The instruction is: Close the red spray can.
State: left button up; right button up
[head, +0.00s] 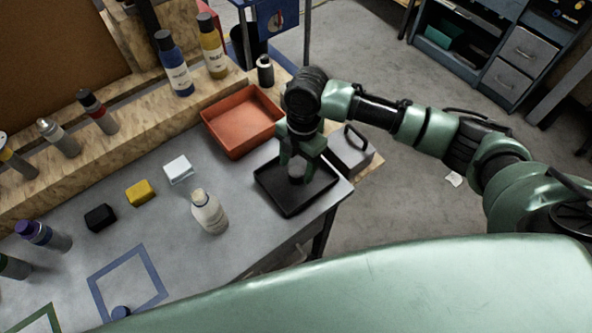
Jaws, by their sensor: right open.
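A spray can with a red band and a dark top (97,112) stands on the wooden ledge at the left. Beside it stands a grey can with a pale top (58,138); its colour marking is hard to make out. My right gripper (298,168) points down over the black tray (286,204), with its fingers apart. A small grey round thing shows between or just behind the fingers; I cannot tell whether they touch it. My left gripper is out of view.
A red-orange bin (241,121) stands behind the black tray. White (178,170), yellow (140,193) and black (100,217) blocks and a white bottle (208,212) stand on the grey table.

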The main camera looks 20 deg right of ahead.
aim_at(296, 171)
jog(key=shift+s+a+f, duration=0.1)
jog(key=shift+f, duration=1.2)
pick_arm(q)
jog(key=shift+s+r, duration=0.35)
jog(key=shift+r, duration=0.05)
pick_arm(e)
grip_shut()
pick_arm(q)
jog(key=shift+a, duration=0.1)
pick_arm(e)
jog(key=shift+r, duration=0.1)
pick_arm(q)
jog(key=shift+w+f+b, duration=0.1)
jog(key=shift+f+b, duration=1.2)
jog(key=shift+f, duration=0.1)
pick_arm(e)
notch_tip(296, 171, up, 20)
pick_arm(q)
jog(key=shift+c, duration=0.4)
